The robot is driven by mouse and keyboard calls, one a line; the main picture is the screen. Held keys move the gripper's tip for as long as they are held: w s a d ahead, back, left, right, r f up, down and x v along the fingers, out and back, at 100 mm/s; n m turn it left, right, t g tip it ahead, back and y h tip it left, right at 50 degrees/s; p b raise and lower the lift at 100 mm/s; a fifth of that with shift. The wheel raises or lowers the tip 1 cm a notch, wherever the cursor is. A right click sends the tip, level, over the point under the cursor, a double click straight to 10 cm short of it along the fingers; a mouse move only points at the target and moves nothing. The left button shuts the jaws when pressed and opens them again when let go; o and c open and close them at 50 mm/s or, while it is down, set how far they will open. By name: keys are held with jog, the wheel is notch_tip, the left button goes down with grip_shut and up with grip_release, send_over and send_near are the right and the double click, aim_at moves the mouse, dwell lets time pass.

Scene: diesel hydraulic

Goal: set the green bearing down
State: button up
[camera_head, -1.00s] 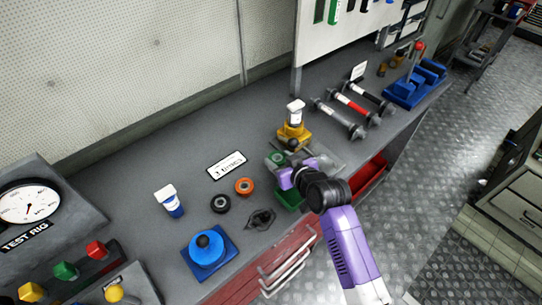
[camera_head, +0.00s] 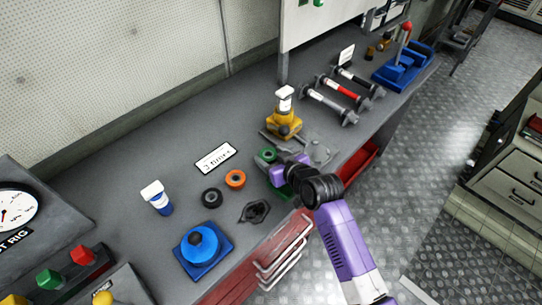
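The green bearing (camera_head: 268,154), a ring with a dark centre, shows at the tip of my gripper (camera_head: 272,163). My gripper is purple and comes in from the lower right over the bench's front part. It appears shut on the bearing, though the wrist hides most of the fingers. I cannot tell whether the bearing touches the surface below. An orange bearing (camera_head: 235,179) and a black bearing (camera_head: 212,198) lie flat on the bench to the left.
A yellow jack-like device (camera_head: 284,115) stands just behind the gripper. A grey plate (camera_head: 318,153) lies to its right. A white label card (camera_head: 216,158), a blue-and-white bottle (camera_head: 158,198), a dark flange (camera_head: 254,211) and a blue domed unit (camera_head: 201,245) occupy the grey bench (camera_head: 130,150).

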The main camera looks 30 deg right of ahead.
jog(key=shift+r, duration=0.15)
jog(key=b+v, duration=0.1)
jog(key=v, duration=1.1)
